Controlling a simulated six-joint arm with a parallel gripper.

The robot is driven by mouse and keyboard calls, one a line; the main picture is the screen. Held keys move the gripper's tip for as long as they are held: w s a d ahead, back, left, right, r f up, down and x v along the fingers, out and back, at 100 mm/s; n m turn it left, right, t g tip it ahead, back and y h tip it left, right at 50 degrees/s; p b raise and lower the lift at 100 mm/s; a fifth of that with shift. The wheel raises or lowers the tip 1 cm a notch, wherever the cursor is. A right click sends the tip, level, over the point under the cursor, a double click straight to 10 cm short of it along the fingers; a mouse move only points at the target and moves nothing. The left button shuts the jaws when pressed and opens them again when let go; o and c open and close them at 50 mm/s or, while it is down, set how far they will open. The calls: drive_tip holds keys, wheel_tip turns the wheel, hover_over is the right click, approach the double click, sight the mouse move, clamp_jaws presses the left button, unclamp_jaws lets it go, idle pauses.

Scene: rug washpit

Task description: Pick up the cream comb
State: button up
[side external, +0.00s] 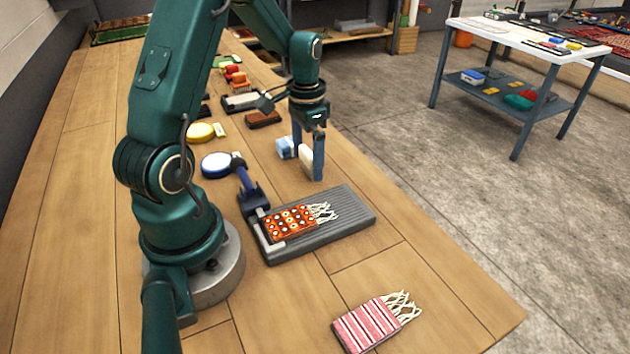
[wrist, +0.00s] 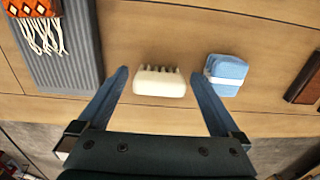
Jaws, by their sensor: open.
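The cream comb (wrist: 160,85) lies on the wooden bench in the wrist view, its short teeth pointing to the top of the picture. My gripper (wrist: 160,74) is open, with one blue finger to the left of the comb and one to the right, and gaps show on both sides. In the side view the cream comb (side external: 306,160) shows beside the near finger of my gripper (side external: 308,165), which hides part of it. I cannot tell exactly how high the fingertips are above the bench.
A blue block with a white band (wrist: 227,75) lies just right of the right finger. A grey ridged board (side external: 352,222) carries an orange patterned rug piece (side external: 290,221). A brown block (side external: 263,119) lies farther back. A striped pink rug piece (side external: 368,324) lies in front.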

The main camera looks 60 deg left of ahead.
sight(308, 150)
drive_tip(key=shift+f, duration=0.25)
drive_tip(key=shift+c, duration=0.3)
drive_tip(key=c, duration=1.3)
drive_tip(key=shift+r, duration=0.1)
wheel_tip(308, 150, up, 4)
drive_tip(key=shift+f, duration=0.1)
drive_tip(key=s+a+r, duration=0.2)
drive_tip(key=s, duration=0.1)
drive_tip(key=s+a+r, duration=0.2)
drive_tip(key=s, duration=0.1)
drive_tip(key=s+a+r, duration=0.2)
drive_tip(key=s+r, duration=0.1)
drive_tip(key=s, duration=0.1)
